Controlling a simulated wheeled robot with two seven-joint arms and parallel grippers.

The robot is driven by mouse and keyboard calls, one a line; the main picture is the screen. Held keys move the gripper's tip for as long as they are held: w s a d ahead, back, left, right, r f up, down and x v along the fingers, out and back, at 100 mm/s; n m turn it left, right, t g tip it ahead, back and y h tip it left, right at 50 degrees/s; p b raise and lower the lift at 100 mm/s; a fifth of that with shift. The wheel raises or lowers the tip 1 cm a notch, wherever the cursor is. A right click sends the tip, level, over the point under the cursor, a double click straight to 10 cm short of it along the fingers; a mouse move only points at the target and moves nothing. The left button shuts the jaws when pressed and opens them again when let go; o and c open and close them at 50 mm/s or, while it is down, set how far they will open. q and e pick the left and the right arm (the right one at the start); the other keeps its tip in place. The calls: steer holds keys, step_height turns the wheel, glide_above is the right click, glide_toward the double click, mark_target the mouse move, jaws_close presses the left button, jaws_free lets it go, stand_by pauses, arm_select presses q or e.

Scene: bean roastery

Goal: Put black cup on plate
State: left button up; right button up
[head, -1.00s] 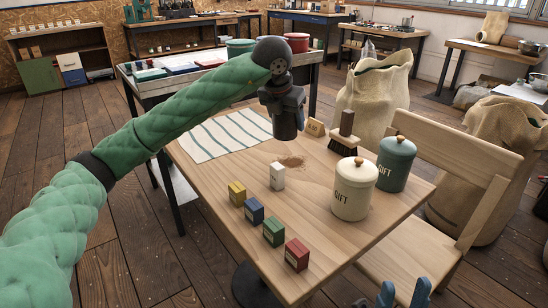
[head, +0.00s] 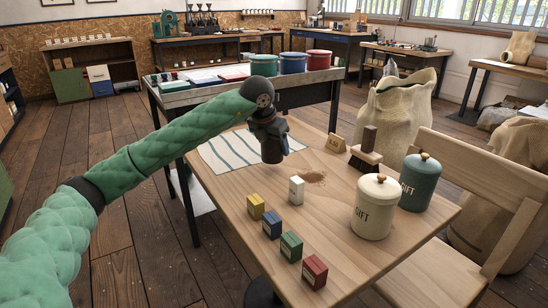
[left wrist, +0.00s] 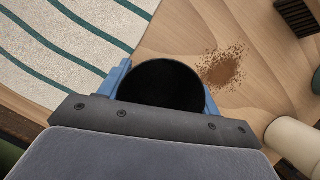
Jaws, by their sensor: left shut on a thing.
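My left gripper (head: 272,150) is above the wooden table, near the edge of the striped cloth. It is shut on the black cup (left wrist: 160,86), whose round dark shape sits between the blue fingers in the left wrist view. In the head view the black cup (head: 273,151) shows as a dark cylinder below the wrist. I cannot make out a plate in either view. My right gripper is out of view.
A chair (head: 470,205) stands at right. Another bench (head: 180,97) is behind.

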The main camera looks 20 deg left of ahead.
mark_target(274, 156)
arm_select(q)
steer(key=shift+f+b, duration=0.3)
steer(key=shift+f, duration=1.55)
steer(key=shift+f, duration=0.15)
steer(key=o, duration=1)
steer(key=shift+o, duration=0.2)
